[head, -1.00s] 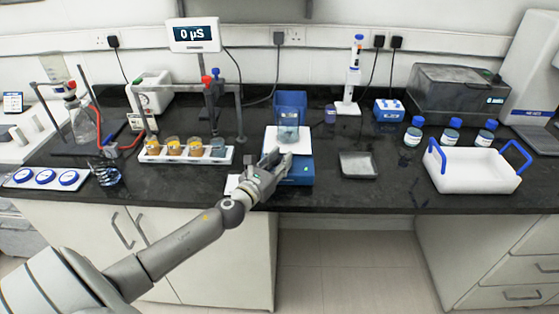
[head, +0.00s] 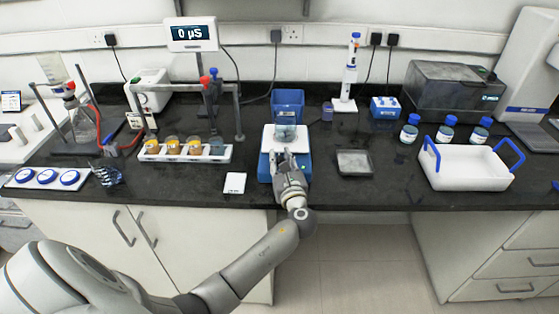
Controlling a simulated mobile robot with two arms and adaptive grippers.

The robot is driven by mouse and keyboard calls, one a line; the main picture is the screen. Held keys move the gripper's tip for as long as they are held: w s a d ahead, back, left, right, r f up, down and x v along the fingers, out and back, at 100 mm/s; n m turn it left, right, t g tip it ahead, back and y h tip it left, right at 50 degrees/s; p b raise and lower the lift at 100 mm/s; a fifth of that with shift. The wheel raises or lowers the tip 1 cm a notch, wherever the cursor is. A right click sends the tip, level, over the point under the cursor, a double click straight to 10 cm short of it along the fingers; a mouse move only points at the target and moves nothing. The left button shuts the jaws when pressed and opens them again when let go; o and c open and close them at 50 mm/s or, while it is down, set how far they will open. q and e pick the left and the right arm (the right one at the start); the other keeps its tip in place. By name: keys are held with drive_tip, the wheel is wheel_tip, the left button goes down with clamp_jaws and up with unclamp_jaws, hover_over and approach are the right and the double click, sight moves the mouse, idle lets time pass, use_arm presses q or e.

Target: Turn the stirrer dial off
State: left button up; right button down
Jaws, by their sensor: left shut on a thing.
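The stirrer (head: 264,168) is a blue unit with a white top plate, near the front edge of the bench. A glass beaker (head: 285,134) stands on its plate. A small green light shows on its front right. My left gripper (head: 288,160) is at the middle of the stirrer's front, in front of the beaker, and is shut on the stirrer dial. The dial itself is hidden behind the fingers, so its setting cannot be seen. My right gripper is not in view.
A white card (head: 235,183) lies left of the stirrer, and a shallow grey tray (head: 354,163) lies to its right. A white rack (head: 215,155) of sample cups is further left. A white crate with blue handles (head: 470,172) stands at the right. Bare bench lies between these.

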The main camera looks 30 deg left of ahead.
use_arm(q)
drive_tip(key=n+g+y, duration=0.1)
drive_tip(key=n+g+y+b, duration=0.1)
drive_tip(key=g, duration=0.1)
drive_tip(key=shift+w+d+f+n, duration=0.1)
drive_tip(key=shift+w+d+n, duration=0.1)
drive_tip(key=shift+n, duration=0.2)
drive_tip(key=shift+w+n+g+y+b, duration=0.1)
drive_tip(key=shift+n+g+y+b, duration=1)
drive_tip(key=shift+g, duration=1)
drive_tip(key=o, duration=1)
drive_tip(key=shift+o, duration=0.2)
drive_tip(key=v, duration=0.7)
drive_tip(key=shift+d, duration=0.25)
